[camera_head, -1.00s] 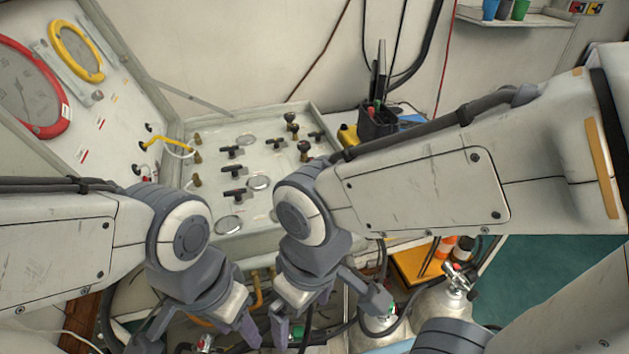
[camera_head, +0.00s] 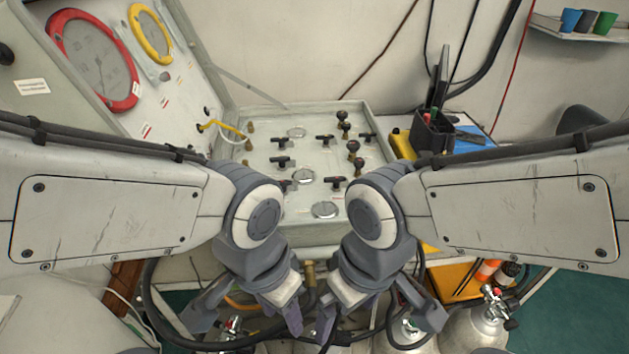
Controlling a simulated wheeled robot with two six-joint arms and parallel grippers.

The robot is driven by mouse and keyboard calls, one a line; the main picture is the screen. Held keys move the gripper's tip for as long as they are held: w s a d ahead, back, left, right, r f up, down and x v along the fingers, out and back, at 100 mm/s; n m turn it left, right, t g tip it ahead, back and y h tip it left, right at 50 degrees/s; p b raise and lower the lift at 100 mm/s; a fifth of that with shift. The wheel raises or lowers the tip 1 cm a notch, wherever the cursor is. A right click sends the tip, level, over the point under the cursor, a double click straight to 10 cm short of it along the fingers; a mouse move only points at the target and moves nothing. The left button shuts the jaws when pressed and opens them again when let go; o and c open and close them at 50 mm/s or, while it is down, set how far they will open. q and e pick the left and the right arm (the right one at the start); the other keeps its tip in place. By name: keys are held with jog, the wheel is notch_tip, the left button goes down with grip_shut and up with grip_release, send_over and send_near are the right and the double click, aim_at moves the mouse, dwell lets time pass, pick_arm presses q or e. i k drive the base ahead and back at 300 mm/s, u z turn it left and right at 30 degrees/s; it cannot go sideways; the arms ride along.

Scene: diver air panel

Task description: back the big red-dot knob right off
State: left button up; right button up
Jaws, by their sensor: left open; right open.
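The panel (camera_head: 375,192) is a pale open case with several black T-handles, such as one handle (camera_head: 283,161), and round dark knobs on brass stems. One round knob (camera_head: 343,116) stands at the back, another knob (camera_head: 352,146) stands nearer, and a third knob (camera_head: 358,163) is just in front of it. I cannot make out a red dot on any of these, so I cannot tell which is the big red-dot knob. My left gripper (camera_head: 246,318) and my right gripper (camera_head: 380,318) are open and empty, below the panel's front edge in the picture. My arms hide part of the panel's front.
The raised lid holds a red-rimmed gauge (camera_head: 95,60) and a yellow-rimmed gauge (camera_head: 151,33). A black holder (camera_head: 432,133) stands right of the panel. Gas cylinders (camera_head: 474,328) and dark hoses lie below. The space directly above the panel's knobs is clear.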

aim_at(353, 145)
jog(key=k, duration=1)
jog(key=z, duration=1.6)
jog(key=i, duration=1.05)
jog(key=u, duration=1.85)
jog(key=i, duration=0.5)
jog(key=z, duration=0.05)
